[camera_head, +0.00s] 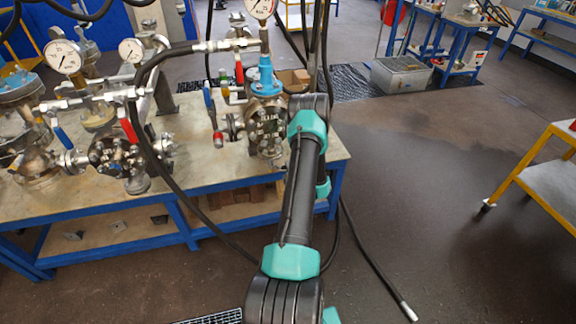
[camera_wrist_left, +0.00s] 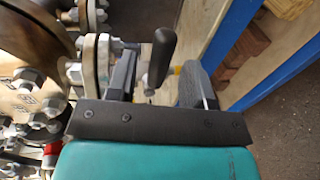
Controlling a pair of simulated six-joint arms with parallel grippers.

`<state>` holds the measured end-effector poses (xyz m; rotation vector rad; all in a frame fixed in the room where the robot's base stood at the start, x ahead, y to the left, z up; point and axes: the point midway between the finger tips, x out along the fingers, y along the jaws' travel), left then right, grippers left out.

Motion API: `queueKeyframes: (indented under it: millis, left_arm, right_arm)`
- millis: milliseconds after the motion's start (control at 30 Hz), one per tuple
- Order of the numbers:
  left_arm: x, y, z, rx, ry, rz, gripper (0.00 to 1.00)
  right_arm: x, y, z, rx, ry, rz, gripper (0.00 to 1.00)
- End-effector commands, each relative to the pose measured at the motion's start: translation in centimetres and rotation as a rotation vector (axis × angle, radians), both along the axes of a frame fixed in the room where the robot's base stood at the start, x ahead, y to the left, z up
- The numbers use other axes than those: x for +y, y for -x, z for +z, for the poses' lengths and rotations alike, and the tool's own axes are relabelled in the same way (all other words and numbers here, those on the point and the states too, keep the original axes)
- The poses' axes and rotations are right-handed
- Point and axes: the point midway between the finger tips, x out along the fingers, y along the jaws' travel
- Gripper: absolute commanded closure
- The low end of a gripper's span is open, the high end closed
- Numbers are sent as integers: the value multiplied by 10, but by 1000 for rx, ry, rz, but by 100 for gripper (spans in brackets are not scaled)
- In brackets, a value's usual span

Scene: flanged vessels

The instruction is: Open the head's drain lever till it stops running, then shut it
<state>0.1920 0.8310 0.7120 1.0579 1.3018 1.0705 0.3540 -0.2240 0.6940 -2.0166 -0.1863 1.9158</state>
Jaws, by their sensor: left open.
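The steel flanged head (camera_head: 267,125) with a blue neck stands at the right end of the bench, with a gauge (camera_head: 261,8) above it. In the left wrist view, a lever with a black grip (camera_wrist_left: 161,55) sticks up beside a bolted flange (camera_wrist_left: 97,62). I take it for the drain lever. My left gripper (camera_wrist_left: 160,64) is open, with one finger on each side of the lever; I cannot tell if either touches it. In the head view, my arm hides this gripper and the lever. No running liquid can be made out. My right gripper is not in view.
More vessels (camera_head: 125,155) with red and blue levers stand on the left of the bench (camera_head: 215,165). A black hose (camera_head: 150,130) arches over the bench front. Another hose end (camera_head: 405,308) lies on the floor. A yellow-framed cart (camera_head: 540,165) stands at right.

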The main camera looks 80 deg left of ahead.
Motion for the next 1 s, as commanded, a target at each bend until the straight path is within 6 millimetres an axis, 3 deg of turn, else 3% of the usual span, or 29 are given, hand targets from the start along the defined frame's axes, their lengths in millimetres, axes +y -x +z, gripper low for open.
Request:
queueKeyframes:
  millis: [100, 300, 633, 1000]
  left_arm:
    - [19, 1, -3, 0, -2, 1, 53]
    - [37, 0, -7, 0, -1, 0, 53]
    - [40, 0, -8, 1, 0, 0, 53]
    - [40, 0, -8, 1, 0, 0, 87]
  right_arm:
    - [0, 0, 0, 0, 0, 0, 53]
    - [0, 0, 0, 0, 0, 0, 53]
    - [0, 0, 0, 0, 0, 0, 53]
    - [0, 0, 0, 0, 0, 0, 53]
